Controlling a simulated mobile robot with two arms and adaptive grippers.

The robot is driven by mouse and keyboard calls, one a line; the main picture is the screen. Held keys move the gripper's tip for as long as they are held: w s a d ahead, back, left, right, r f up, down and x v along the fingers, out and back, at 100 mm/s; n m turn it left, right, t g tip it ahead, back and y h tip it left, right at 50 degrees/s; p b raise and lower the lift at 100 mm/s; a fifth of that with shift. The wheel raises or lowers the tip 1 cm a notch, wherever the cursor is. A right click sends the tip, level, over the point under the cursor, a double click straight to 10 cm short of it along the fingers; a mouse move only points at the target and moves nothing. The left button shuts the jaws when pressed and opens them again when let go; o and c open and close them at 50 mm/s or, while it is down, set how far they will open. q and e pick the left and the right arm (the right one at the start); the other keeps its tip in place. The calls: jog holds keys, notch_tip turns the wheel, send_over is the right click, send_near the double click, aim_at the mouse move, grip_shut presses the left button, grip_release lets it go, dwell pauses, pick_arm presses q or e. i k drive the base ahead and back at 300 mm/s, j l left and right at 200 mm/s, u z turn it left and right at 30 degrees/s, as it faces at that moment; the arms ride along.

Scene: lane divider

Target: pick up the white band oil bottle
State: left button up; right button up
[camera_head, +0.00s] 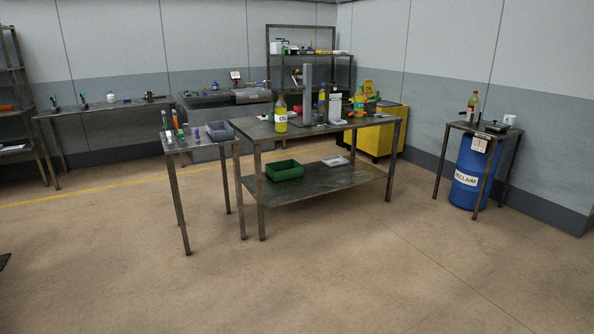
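A yellow bottle with a white band and dark lettering (281,119) stands upright on the left part of the central metal table (263,136). Another bottle, yellow-green with an orange part (359,101), stands toward the right end of that table. A dark bottle (322,106) stands near the grey upright post. A further bottle (474,105) with a pale band stands on the small table at the right. At this distance I cannot tell the bottles' labels apart with certainty. Neither of my grippers is in view.
A green bin (285,171) and a pale tray (336,161) sit on the central table's lower shelf. A side table (185,146) adjoins at left. A blue drum (469,172) stands under the right table (484,129). The floor in front is clear.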

aim_at(280, 114)
jog(key=i, duration=1.95)
